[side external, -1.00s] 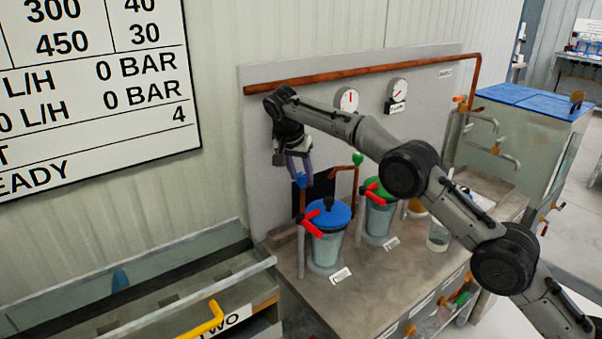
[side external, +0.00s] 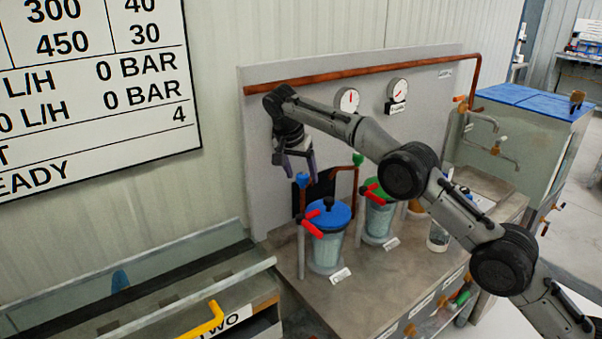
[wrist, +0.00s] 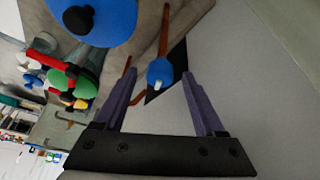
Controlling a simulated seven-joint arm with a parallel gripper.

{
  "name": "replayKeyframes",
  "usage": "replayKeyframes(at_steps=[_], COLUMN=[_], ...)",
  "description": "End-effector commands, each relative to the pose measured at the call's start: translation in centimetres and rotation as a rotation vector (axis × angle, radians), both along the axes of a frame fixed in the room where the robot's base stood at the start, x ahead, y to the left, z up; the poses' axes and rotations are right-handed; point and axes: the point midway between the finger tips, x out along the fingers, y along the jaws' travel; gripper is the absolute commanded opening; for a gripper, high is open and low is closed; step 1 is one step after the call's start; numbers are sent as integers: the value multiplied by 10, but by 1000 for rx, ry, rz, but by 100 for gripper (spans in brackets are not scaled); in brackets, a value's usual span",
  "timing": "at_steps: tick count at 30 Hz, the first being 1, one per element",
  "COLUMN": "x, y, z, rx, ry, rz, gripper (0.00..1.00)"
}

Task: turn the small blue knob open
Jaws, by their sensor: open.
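The small blue knob (side external: 302,179) sits on top of a thin copper pipe, above and behind the blue-lidded vessel (side external: 329,216). It also shows in the wrist view (wrist: 160,73), with a pale stub on it, between the tips of my two purple fingers as seen there. My gripper (side external: 298,163) is open and points down just above the knob; it also shows in the wrist view (wrist: 158,78). A gap shows on each side of the knob in the wrist view. I cannot tell how far down the fingers reach around it.
A green knob (side external: 358,159) stands on another copper pipe to the right, above a green-lidded vessel (side external: 378,217). Red handles (side external: 312,229) stick out at the blue lid. A grey back panel (side external: 270,150) with gauges and a copper pipe (side external: 360,72) stands close behind.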

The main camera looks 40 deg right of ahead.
Motion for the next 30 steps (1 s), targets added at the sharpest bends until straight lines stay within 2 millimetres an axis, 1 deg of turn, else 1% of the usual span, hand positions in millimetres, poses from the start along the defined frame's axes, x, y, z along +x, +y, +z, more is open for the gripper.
replayKeyframes(at_steps=[9,14,17,25,30], x=[-4,-13,-19,-41,-51], y=[10,28,39,87,108], z=[26,27,27,26,26], rx=[0,-1,0,0,0], ry=[-2,1,0,1,1], rz=[1,4,3,5,2], gripper=[72,72,72,72,72])
